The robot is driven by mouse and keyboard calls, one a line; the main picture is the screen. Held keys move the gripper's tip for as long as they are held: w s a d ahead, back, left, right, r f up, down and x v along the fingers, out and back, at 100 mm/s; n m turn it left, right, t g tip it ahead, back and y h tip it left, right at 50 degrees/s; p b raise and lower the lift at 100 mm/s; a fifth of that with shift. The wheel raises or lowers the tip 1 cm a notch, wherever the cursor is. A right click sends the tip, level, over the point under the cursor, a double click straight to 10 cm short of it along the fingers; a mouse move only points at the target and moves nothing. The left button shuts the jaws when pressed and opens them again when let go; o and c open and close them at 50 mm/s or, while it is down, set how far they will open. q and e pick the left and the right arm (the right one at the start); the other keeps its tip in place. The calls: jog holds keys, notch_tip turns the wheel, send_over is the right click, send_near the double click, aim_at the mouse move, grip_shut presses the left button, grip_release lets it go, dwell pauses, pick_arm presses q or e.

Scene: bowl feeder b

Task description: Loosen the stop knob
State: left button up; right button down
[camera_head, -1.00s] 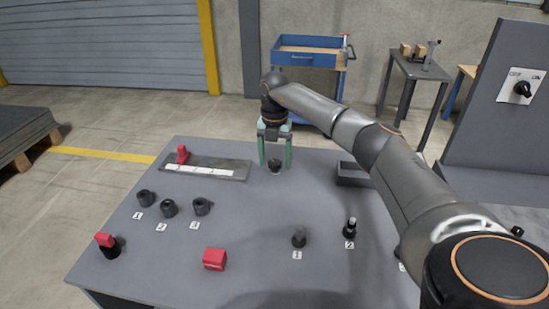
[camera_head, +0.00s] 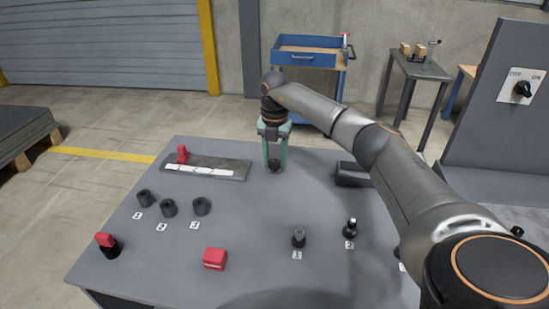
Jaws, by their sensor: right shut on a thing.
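A small dark round knob (camera_head: 275,167) stands on the grey table near its back edge, right of the flat rail. It looks like the stop knob, but no label shows on it. My right gripper (camera_head: 276,164) points straight down from above, its two green fingers shut on the knob's sides. The fingers hide part of the knob. My left gripper is not in view.
A flat rail (camera_head: 236,170) with a white scale and a red piece (camera_head: 182,154) lies back left. Dark cups (camera_head: 169,208), a red block (camera_head: 214,259), a red-topped piece (camera_head: 106,245) and small posts (camera_head: 299,237) stand around the front. The table's middle is clear.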

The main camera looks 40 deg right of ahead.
jog(key=shift+r, duration=0.1)
jog(key=n+p, duration=0.2)
jog(key=n, duration=0.1)
jog(key=shift+r+n, duration=0.1)
jog(key=shift+n, duration=0.2)
jog(key=n+p, duration=0.1)
jog(key=n, duration=0.3)
jog(key=shift+p, duration=0.35)
jog(key=n, duration=1)
jog(key=shift+f+n, duration=0.2)
jog(key=shift+n, duration=0.1)
jog(key=shift+c, duration=2)
grip_release()
jog(key=shift+r, duration=0.15)
